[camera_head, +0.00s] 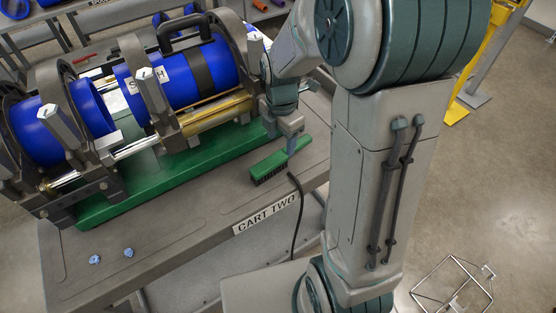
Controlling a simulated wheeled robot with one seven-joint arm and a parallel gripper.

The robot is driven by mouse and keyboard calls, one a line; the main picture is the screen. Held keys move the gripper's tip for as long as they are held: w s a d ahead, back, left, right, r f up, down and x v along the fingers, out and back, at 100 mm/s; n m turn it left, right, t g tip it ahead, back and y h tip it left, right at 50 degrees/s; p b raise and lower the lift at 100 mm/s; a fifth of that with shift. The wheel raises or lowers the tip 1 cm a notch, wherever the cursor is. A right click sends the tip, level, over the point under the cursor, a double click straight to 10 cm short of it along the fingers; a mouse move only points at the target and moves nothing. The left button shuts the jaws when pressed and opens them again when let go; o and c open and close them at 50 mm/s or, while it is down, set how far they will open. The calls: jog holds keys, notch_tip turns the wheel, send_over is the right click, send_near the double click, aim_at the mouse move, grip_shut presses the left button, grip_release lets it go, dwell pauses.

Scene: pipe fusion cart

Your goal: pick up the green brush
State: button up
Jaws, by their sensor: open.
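The green brush (279,162) lies on the grey cart top near its front right, with dark bristles at its lower left edge. My gripper (291,148) is directly over the brush and points down at it. Its finger tips reach the brush's upper side; I cannot tell whether they touch or straddle it. The finger gap is too small to make out, and part of the gripper is hidden by my own wrist.
The pipe fusion machine with blue pipes (205,72) stands on a green base (165,177) just behind the brush. A black cable (296,215) hangs over the cart edge by the "CART TWO" label (266,214). Two small blue pieces (95,259) lie front left.

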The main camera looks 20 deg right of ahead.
aim_at(280, 154)
jog(key=shift+s+a+f+p, duration=0.1)
jog(key=shift+f+p, duration=0.05)
jog(key=shift+f, duration=1.6)
jog(key=shift+s+f+p, duration=0.1)
jog(key=shift+f+p, duration=0.05)
jog(key=shift+f, duration=1.55)
jog(key=shift+c, duration=0.4)
jog(key=c, duration=1)
